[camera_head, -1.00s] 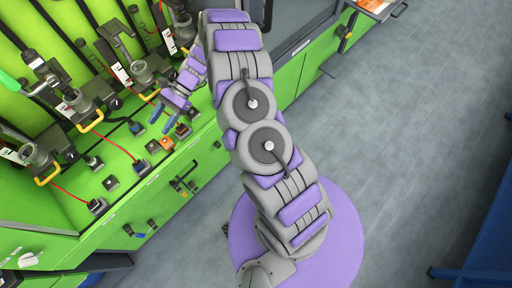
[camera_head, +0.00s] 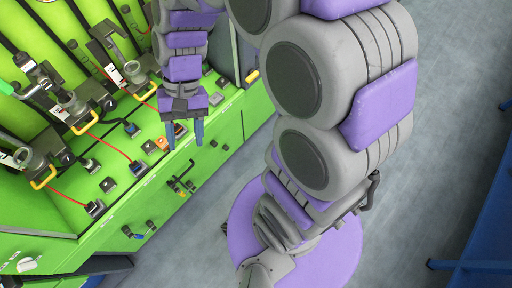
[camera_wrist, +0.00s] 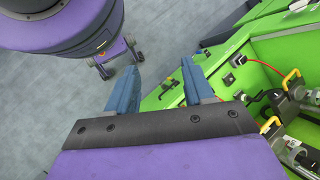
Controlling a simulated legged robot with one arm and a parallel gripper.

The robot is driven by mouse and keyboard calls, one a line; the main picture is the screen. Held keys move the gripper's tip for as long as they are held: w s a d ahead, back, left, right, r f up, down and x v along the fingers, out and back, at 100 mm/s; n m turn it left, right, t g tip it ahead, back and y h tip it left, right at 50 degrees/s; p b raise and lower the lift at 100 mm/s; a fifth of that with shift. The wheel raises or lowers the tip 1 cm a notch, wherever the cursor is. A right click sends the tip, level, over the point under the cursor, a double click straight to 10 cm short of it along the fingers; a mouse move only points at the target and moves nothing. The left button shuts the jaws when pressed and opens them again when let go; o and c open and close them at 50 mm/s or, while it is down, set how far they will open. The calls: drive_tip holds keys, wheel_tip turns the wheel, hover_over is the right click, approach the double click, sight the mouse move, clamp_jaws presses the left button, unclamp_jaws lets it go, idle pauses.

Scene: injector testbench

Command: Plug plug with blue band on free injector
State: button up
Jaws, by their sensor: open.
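My gripper (camera_head: 185,138) is open and empty, pointing down beside the front edge of the green bench. Its two blue fingers also show apart in the wrist view (camera_wrist: 161,72). Metal injectors stand along the bench at left: one at the back (camera_head: 135,72), one in the middle (camera_head: 72,105) and one in front (camera_head: 22,157). Red cables run from the bench to dark plugs, one in the middle (camera_head: 137,168) and one in front (camera_head: 95,208). A dark piece with a bluish part (camera_head: 131,128) sits further back. I cannot tell which plug has the blue band, or which injector is free.
An orange block (camera_head: 161,143) and small sockets line the bench's front strip. Yellow handles (camera_head: 86,123) stick out by the injectors. Knobs and fittings (camera_head: 188,178) project from the green front panel. The grey floor (camera_head: 440,110) is open at right, with blue furniture at its edge.

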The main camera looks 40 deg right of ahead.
drive_tip(key=s+d+r+n+t+h, duration=0.1)
drive_tip(key=s+d+h, duration=0.3)
drive_tip(key=s+d, duration=0.6)
drive_tip(key=s+n+t, duration=0.1)
drive_tip(key=s, duration=0.2)
drive_tip(key=shift+r+n+t+h, duration=0.3)
drive_tip(key=shift+r, duration=0.1)
idle(0.7)
